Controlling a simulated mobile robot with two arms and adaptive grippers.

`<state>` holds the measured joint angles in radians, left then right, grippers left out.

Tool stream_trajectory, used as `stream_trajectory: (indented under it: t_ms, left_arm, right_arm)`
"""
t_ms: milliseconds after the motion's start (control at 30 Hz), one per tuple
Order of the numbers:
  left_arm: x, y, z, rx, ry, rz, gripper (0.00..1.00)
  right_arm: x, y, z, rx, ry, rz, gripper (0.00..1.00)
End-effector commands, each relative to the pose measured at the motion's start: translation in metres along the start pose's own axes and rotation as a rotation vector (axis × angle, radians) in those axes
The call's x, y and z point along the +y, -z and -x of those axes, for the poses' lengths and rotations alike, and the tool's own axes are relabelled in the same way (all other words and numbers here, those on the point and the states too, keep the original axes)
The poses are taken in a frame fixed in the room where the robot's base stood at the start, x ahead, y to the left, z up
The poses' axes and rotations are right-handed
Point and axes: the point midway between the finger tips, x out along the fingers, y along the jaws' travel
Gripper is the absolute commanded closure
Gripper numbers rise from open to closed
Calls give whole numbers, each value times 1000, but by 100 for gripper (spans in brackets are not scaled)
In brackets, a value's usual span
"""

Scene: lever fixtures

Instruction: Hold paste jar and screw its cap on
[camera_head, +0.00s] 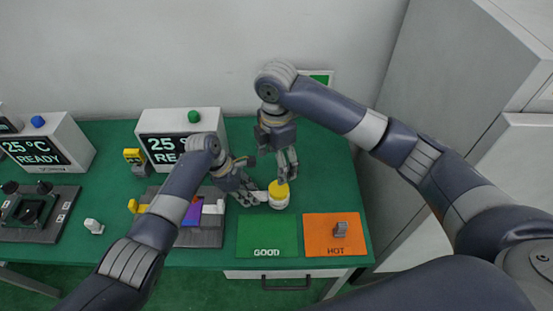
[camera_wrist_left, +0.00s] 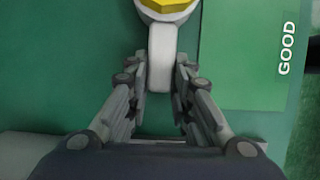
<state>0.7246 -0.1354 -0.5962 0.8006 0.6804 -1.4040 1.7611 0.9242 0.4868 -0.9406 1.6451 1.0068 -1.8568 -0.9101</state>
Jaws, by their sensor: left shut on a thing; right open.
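A pale handle (camera_wrist_left: 161,62) sticks out from the jar toward my left gripper (camera_head: 254,196). That gripper is shut on the handle, with its fingers on either side of it in the left wrist view. Only the lower edge of the cap (camera_wrist_left: 168,5) shows there. My right gripper (camera_head: 286,172) is open, pointing down just above the cap, its fingertips close to it.
A fixture with coloured parts (camera_head: 200,236) is left of the jar. Display boxes (camera_head: 165,123) stand behind. Table right of the jar is clear.

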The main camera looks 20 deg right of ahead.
Motion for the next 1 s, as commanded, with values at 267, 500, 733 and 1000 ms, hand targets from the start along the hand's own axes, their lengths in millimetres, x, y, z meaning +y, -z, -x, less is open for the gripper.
stream_trajectory:
  t_ms: [267, 500, 733, 1000]
  left_arm:
    - [0, 0, 0, 0, 0, 0, 100]
    - [0, 0, 0, 0, 0, 0, 100]
    - [0, 0, 0, 0, 0, 0, 100]
    - [0, 0, 0, 0, 0, 0, 100]
  right_arm:
    - [-1, 0, -33, 0, 5, 12, 27]
    - [-1, 0, -80, 0, 5, 10, 27]
    - [0, 0, -110, 1, 2, 10, 27]
    - [0, 0, -120, 1, -1, 11, 27]
